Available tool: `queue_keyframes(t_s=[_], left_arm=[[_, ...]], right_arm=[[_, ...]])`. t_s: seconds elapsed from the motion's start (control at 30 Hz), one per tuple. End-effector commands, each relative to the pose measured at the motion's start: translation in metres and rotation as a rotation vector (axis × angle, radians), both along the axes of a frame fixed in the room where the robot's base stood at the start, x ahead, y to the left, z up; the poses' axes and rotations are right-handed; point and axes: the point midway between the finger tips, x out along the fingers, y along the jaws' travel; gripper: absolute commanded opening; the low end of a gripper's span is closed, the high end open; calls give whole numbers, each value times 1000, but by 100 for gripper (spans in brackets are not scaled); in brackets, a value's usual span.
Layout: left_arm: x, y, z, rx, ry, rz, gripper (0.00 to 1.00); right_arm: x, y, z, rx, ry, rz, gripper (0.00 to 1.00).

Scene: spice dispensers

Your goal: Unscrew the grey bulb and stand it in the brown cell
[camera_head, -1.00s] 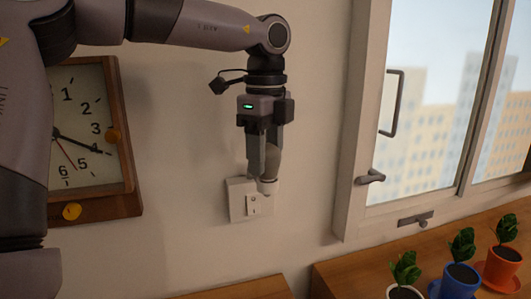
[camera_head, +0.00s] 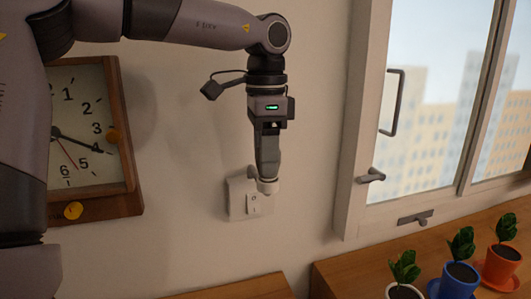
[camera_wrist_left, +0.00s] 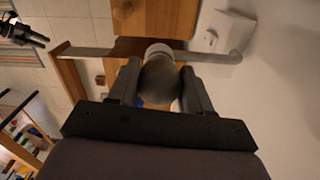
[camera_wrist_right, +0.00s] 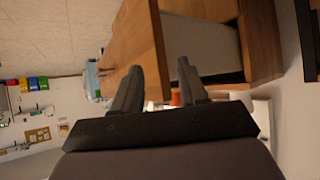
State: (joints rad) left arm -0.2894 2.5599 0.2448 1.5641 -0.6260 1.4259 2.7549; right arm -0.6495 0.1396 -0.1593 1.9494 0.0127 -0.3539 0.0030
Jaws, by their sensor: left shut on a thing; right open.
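In the left wrist view the grey bulb (camera_wrist_left: 157,82) is between the two fingers of my left gripper (camera_wrist_left: 160,88), which is shut on it. A pale round socket (camera_wrist_left: 160,50) shows at the bulb's far end, and also just below the fingertips in the head view (camera_head: 267,187). In the head view my left gripper (camera_head: 266,172) points down close to the wall, and its finger hides the bulb. I cannot tell whether the bulb's thread is still engaged. My right gripper (camera_wrist_right: 158,82) is open and empty in the right wrist view. I cannot make out the brown cell.
A white switch plate (camera_head: 236,203) is on the wall beside the socket. A wooden clock (camera_head: 122,130) hangs at the left. A window (camera_head: 355,140) is at the right, above a wooden top (camera_head: 345,277) with several potted plants (camera_head: 461,272).

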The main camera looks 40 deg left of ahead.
Motion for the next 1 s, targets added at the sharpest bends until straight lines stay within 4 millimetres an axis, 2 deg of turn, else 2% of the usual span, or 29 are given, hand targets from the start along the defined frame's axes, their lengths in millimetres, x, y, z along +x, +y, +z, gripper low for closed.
queue_keyframes(t_s=[0.1,0.33,0.6,0.63,0.67,1.0], left_arm=[[0,0,1,1,-3,18,18],[0,-1,1,1,-3,179,18],[0,-1,1,0,-3,200,18],[0,-1,1,0,-3,199,59],[0,-1,1,0,-3,199,66],[0,-1,1,0,0,167,66]], right_arm=[[0,0,0,0,0,0,43],[0,0,1,0,0,0,43],[0,0,1,0,0,0,43],[0,0,1,0,0,0,43],[0,0,1,0,0,0,43],[0,0,3,0,0,0,43]])
